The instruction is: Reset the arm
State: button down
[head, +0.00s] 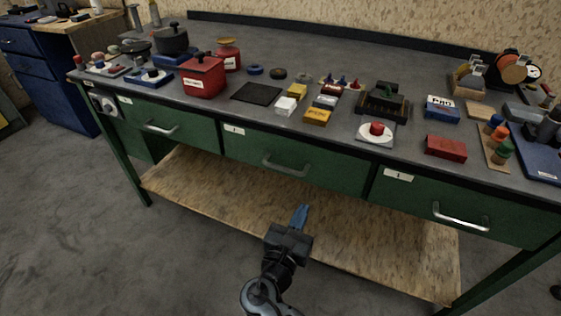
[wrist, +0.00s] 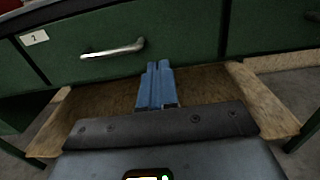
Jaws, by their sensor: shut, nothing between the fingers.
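My gripper (head: 301,212) is in front of the workbench, over the front part of the wooden lower shelf as seen in the head view. Its blue fingers are together and empty; they also show in the wrist view (wrist: 157,82). In the wrist view the fingers point toward the green front of the bench, with a drawer handle (wrist: 112,49) to their left. In the head view my arm reaches up from the bottom edge, and the gripper appears below the middle drawer (head: 290,162).
The grey bench top (head: 310,62) carries many items, including a red box (head: 203,78), a red block (head: 446,148) and a white plate (head: 366,139). The drawers look shut. The wooden lower shelf (head: 200,184) is bare. Grey floor (head: 90,250) lies open at left.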

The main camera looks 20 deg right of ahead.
jog(key=s+d+f+m+g+y, duration=0.2)
jog(key=s+f+m+y, duration=0.3)
jog(key=s, duration=0.5)
jog(key=s+d+f+m+g+y, duration=0.1)
jog(key=s+d+f+m+y, duration=0.15)
jog(key=s+f, duration=0.6)
jog(key=s+r+m+y, duration=0.3)
jog(key=s+r+m, duration=0.45)
jog(key=s, duration=0.45)
jog(key=s+r+m+t, duration=0.1)
jog(key=s+r+m, duration=0.2)
jog(key=r, duration=0.4)
jog(key=s+d+r+m+t, duration=0.1)
jog(key=s+r+m, duration=0.2)
jog(key=r+m, duration=0.3)
jog(key=s+r+m+t, duration=0.1)
jog(key=s+r+m, duration=0.2)
jog(key=r, duration=0.4)
jog(key=shift+s+d+r+m+t, duration=0.15)
jog(key=shift+d+r+m+t, duration=0.2)
jog(key=shift+m, duration=0.35)
jog(key=shift+y, duration=0.25)
